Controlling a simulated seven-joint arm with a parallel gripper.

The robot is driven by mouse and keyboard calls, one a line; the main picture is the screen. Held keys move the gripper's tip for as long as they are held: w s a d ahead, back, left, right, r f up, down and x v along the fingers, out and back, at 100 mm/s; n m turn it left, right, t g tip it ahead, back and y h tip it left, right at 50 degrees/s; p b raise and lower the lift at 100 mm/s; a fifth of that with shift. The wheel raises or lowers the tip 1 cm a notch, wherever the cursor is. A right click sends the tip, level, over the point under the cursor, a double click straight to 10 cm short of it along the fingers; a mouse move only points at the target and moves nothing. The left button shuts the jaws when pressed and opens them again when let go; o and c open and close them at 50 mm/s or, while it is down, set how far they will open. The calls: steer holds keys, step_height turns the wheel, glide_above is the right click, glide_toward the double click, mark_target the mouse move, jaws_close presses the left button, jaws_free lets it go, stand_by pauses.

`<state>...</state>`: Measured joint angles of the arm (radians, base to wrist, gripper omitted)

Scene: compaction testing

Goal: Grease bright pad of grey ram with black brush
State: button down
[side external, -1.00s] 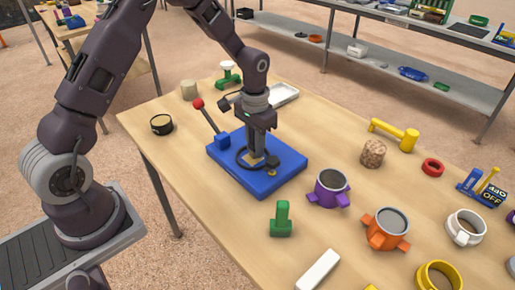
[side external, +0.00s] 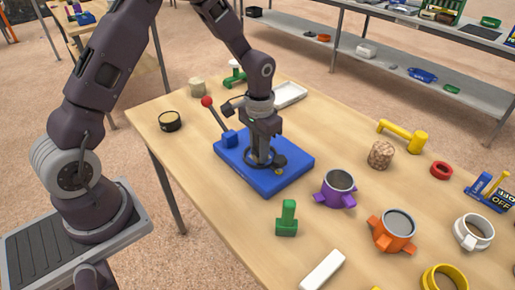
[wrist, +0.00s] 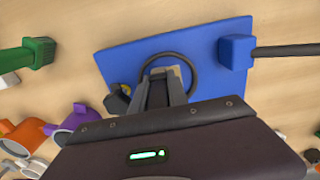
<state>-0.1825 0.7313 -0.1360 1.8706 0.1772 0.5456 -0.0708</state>
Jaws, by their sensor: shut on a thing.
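My gripper (side external: 262,146) points down over the blue base plate (side external: 292,172), its fingers shut on a grey piece that looks like the grey ram (side external: 262,155). The ram is upright at the black ring (side external: 246,160); whether it touches the plate, I cannot tell. In the wrist view the fingers (wrist: 165,80) reach over the ring (wrist: 193,68), and a pale grey-tan face (wrist: 185,76) shows beside them, perhaps the bright pad. A dark rounded piece (side external: 280,160) sits by the ring and also shows in the wrist view (wrist: 117,99). I cannot tell whether it is the black brush.
A lever with a red knob (side external: 207,101) rises from the plate's left corner. A black tin (side external: 169,121) stands to the left. A green block (side external: 287,218), purple mould (side external: 338,190) and orange mould (side external: 393,231) stand in front and right. A white tray (side external: 290,95) lies behind.

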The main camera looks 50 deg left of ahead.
step_height(320, 180, up, 7)
stand_by(0.4)
stand_by(0.4)
